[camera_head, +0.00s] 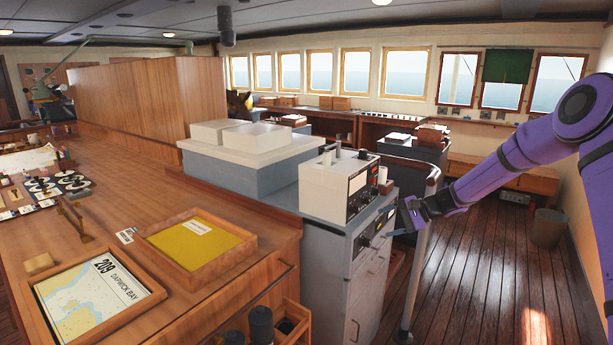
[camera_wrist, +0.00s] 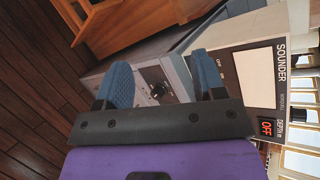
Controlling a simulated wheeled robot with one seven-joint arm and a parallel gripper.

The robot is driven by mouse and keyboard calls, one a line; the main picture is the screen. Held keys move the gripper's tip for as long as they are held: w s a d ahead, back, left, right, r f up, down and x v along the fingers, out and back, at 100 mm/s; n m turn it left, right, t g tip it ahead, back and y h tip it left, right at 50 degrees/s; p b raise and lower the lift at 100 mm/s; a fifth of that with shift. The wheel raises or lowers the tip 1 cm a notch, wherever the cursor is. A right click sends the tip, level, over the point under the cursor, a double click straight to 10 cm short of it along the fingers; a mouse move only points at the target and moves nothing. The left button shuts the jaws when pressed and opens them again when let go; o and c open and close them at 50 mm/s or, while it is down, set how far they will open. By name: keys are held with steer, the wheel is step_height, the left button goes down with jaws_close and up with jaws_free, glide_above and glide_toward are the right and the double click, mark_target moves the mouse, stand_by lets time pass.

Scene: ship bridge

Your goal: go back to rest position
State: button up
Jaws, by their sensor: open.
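My purple arm reaches in from the right in the head view. My gripper (camera_head: 408,214) is close to the front of the grey cabinet (camera_head: 325,240), beside the control panel under the white instrument box (camera_head: 337,187). In the wrist view my gripper (camera_wrist: 157,84) has its two blue fingers spread apart with nothing between them. Beyond the fingers is a grey panel with a black knob (camera_wrist: 158,90). I cannot tell whether a finger touches the panel.
The wooden chart table (camera_head: 200,292) with a yellow tray (camera_head: 196,240) and a framed chart (camera_head: 95,298) fills the left. Wooden floor (camera_head: 490,260) is open at the right, with a bin (camera_head: 547,228) by the wall.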

steer(key=s+r+n+h, duration=0.6)
steer(key=s+r+h, duration=0.2)
steer(key=s+r, duration=1.35)
steer(key=s+d+r+n+t+h, duration=0.1)
steer(key=s+d+h, duration=0.1)
steer(key=s, duration=1.1)
steer(key=s+d+r+n+t+h, duration=0.1)
steer(key=s+d, duration=0.3)
steer(key=s, duration=0.8)
steer(key=shift+s+t+h, duration=0.3)
steer(key=shift+s+h, duration=0.1)
steer(key=shift+h, duration=0.4)
